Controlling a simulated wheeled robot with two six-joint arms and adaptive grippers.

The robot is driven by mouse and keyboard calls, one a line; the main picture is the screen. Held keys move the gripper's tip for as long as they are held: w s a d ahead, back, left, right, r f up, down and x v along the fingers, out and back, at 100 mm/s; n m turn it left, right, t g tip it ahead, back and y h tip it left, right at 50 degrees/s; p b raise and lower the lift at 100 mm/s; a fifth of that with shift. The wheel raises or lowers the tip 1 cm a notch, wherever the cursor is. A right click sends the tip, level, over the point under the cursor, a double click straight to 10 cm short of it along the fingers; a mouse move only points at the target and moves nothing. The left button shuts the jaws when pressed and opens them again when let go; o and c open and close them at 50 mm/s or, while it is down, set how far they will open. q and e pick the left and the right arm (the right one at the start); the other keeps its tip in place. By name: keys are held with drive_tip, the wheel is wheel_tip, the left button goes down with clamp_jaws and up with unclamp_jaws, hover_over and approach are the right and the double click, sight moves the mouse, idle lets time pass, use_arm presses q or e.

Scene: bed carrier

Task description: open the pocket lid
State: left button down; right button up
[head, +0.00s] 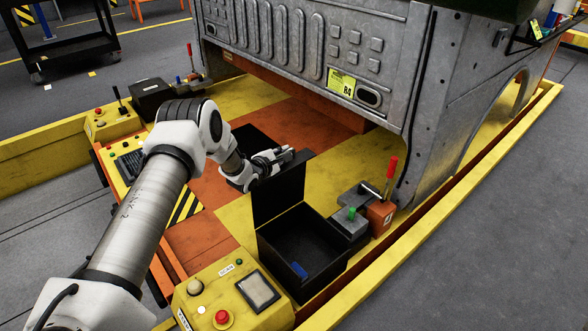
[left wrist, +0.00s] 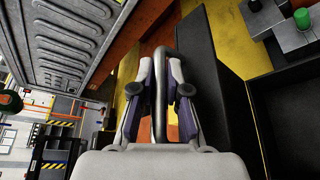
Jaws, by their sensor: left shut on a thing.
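The black pocket (head: 330,268) is an open-topped box on the carrier deck. Its lid (head: 279,200) stands upright along the far left side, so the inside shows, with a small blue patch (head: 299,270) in it. My left gripper (head: 280,156) is at the lid's upper edge. In the left wrist view the gripper (left wrist: 168,78) is shut around a bent metal bar handle (left wrist: 159,110), with the dark lid panel (left wrist: 226,115) just right of it. The pocket's dark inside (left wrist: 298,115) shows further right. My right gripper is in neither view.
A yellow control box (head: 228,300) with a red button stands left of the pocket. A clamp with a red lever (head: 388,175) and a green knob (head: 351,214) stands right of it. The large grey metal bed (head: 300,45) overhangs behind the gripper.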

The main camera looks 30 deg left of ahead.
use_arm(q)
drive_tip(key=shift+w+a+b, duration=0.2)
drive_tip(key=shift+a, duration=0.35)
drive_tip(key=shift+w+a+b, duration=0.15)
drive_tip(key=shift+w+a, duration=0.05)
drive_tip(key=shift+a, duration=0.3)
drive_tip(key=c, duration=1.4)
unclamp_jaws()
drive_tip(key=shift+c, duration=0.2)
drive_tip(key=v, duration=1.2)
